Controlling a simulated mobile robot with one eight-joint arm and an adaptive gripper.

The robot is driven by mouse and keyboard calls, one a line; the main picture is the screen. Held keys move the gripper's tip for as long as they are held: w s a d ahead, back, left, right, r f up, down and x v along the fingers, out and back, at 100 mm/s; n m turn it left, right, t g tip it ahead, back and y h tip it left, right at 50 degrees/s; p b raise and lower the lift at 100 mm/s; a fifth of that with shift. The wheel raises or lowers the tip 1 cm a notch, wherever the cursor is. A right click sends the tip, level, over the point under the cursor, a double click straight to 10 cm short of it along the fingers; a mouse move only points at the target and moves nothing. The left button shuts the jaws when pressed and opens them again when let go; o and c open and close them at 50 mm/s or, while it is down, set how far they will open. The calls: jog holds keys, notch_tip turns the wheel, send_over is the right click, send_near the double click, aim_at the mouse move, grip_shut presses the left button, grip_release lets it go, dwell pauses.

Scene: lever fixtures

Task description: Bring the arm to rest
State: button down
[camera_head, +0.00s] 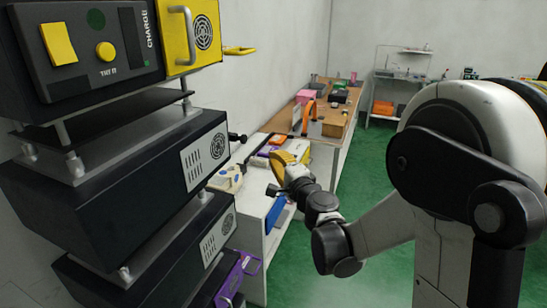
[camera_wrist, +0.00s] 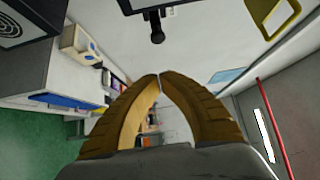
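My gripper (camera_head: 283,158) is out ahead of me at the end of my bent arm, beside the white bench. In the wrist view its two yellow-brown fingers (camera_wrist: 159,76) curve inward and their tips meet or nearly meet. Nothing shows held between them. My white and black arm fills the right side of the head view. A black lever handle (camera_head: 237,137) sticks out beyond the dark cabinet, left of the gripper and apart from it. A black knob-ended lever, perhaps the same one, shows above the fingertips in the wrist view (camera_wrist: 157,32).
Stacked dark cabinets (camera_head: 120,195) stand close on the left, with a yellow panel and handle (camera_head: 183,40) on top. The white bench (camera_head: 252,240) holds several small items. A wooden-topped table (camera_head: 318,128) lies behind it. Green floor (camera_head: 370,175) is open in the middle.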

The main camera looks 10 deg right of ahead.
jog(key=s+a+f+n+g+y+b, duration=0.1)
jog(key=s+a+f+n+g+b, duration=0.3)
jog(key=s, duration=0.3)
jog(key=s+a+f+n+g+y+b, duration=0.1)
jog(key=s+a+n+y+b, duration=0.15)
jog(key=s+n, duration=0.4)
jog(key=s+d+f+n+g+h+b, duration=0.2)
jog(key=s+d+f+g+h+b, duration=0.1)
jog(key=s+f, duration=0.4)
jog(key=s+d+f+n+g+h+b, duration=0.2)
jog(key=s+f, duration=0.5)
jog(key=s, duration=0.6)
jog(key=shift+s+d+f+n+g+h+b, duration=0.15)
jog(key=shift+d+f+n+g+h+b, duration=0.2)
jog(key=shift+d+n+h+b, duration=0.45)
jog(key=shift+d, duration=0.1)
